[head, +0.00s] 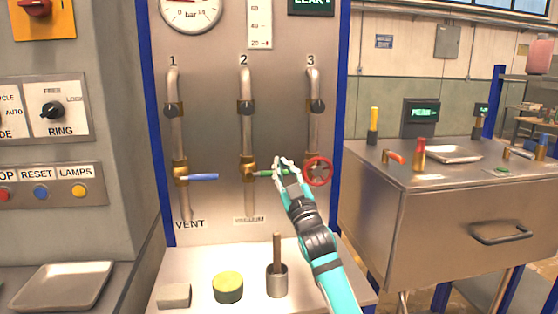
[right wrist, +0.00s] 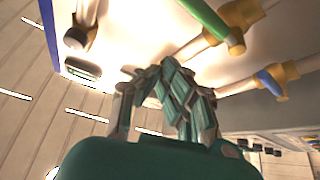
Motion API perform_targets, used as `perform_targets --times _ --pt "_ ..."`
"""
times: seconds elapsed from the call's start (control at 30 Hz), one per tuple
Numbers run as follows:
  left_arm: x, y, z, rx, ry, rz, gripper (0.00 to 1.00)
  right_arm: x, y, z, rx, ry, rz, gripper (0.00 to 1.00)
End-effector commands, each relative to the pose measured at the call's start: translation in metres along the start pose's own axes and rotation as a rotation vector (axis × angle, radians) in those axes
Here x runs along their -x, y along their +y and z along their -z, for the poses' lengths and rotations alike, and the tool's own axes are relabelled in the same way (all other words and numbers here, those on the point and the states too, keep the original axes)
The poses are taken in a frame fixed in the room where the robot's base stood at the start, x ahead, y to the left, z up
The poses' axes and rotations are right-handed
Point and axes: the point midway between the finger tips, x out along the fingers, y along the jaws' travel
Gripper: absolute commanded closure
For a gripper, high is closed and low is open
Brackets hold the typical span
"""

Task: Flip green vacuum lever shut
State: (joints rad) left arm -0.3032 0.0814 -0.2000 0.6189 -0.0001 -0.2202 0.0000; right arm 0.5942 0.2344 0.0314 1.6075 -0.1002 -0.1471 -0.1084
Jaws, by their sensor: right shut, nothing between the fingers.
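The green lever (head: 266,173) sticks out roughly level to the right from the brass valve on pipe 2. My right gripper (head: 283,164) is shut and empty at the lever's free end and hides part of it. In the right wrist view the green lever (right wrist: 207,24) is at the top, and my right gripper's fingers (right wrist: 165,85) are below it in the picture, with a gap between in the picture. I cannot tell whether they touch. My left gripper is not in view.
A blue lever (head: 203,177) on pipe 1 is at left, and a red handwheel (head: 318,171) on pipe 3 is close right of my gripper. On the ledge below stand a grey block (head: 174,295), a yellow-green round pad (head: 228,287) and a metal cup (head: 277,282) with a rod.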

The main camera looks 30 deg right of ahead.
Motion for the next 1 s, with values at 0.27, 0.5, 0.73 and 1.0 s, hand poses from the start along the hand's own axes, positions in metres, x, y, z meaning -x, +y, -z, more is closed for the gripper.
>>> perform_targets --times 0.27,0.5,0.73,1.0 --pt "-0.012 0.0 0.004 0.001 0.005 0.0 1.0 0.049 -0.008 0.001 0.0 0.002 -0.001 1.0" --pt "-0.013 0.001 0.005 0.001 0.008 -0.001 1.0 0.06 -0.01 0.003 0.001 0.002 -0.002 1.0" --pt "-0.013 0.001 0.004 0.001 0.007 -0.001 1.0 0.06 -0.01 0.003 0.001 0.002 -0.002 1.0" --pt "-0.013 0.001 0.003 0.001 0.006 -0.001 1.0 0.059 -0.01 0.003 0.001 0.003 -0.002 1.0"
